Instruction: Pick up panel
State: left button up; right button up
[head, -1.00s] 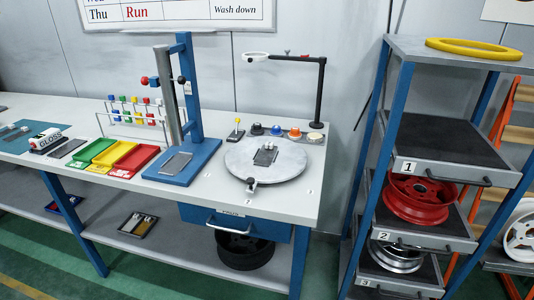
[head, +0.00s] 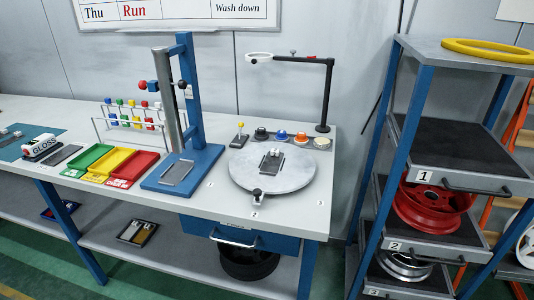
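Several flat plates could be the panel; I cannot tell which one is meant. A grey plate (head: 176,173) lies flat on the blue base (head: 205,160) of the press-like stand. A small dark plate (head: 271,164) with light pieces at its far end lies on the round grey turntable (head: 300,178). Another dark plate (head: 61,155) lies at the left, beside a white block marked GLOSS (head: 42,145). Neither of my grippers is in the head view.
Green (head: 88,158), yellow and red trays sit left of the stand. A lamp arm (head: 328,90) and several coloured knobs stand behind the turntable. A blue-framed shelf (head: 409,120) with wheels stands at the right. The bench's front right corner is clear.

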aim_at(271, 165)
jog(key=i+j, duration=0.25)
jog(key=i, duration=0.15)
jog(key=i+j, duration=0.2)
jog(key=i, duration=0.2)
